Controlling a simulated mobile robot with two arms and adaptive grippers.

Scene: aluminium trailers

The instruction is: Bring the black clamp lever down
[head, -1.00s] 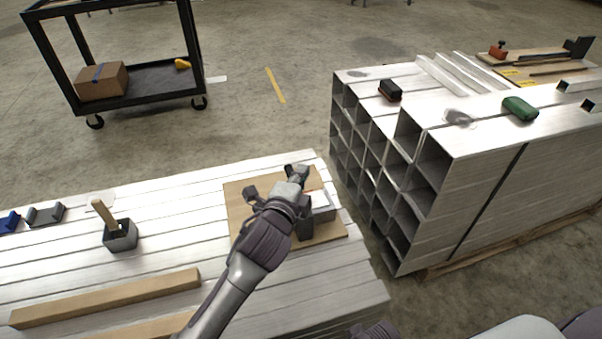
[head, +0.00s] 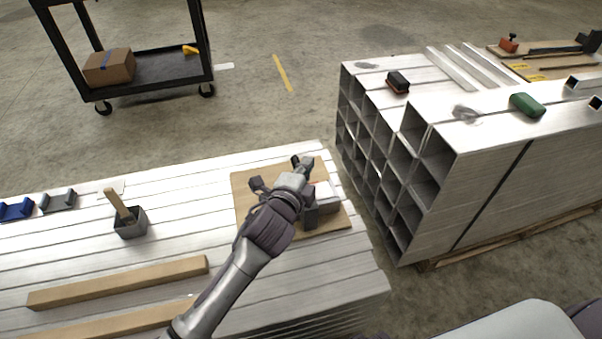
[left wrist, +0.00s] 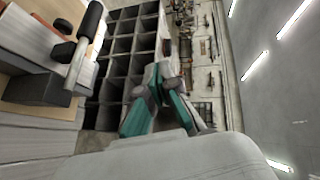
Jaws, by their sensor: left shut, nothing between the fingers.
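The black clamp lever (left wrist: 90,20) shows at the upper left of the left wrist view, a black grip on a bright metal rod that runs down to a dark clamp block (left wrist: 40,88). My left gripper (head: 303,164) is over the wooden board (head: 245,215) in the head view and hides part of the clamp there. In the left wrist view my left gripper (left wrist: 166,75) has its teal-sided fingers together and empty. The lever is to the left of the fingers, apart from them. In the head view I cannot clearly separate the lever from the gripper.
The board lies on stacked aluminium bars (head: 60,245). A mallet in a dark holder (head: 130,222) and wooden bars (head: 120,283) are to the left. A stack of square tubes (head: 480,170) stands right, across a gap. A black cart (head: 150,85) is behind.

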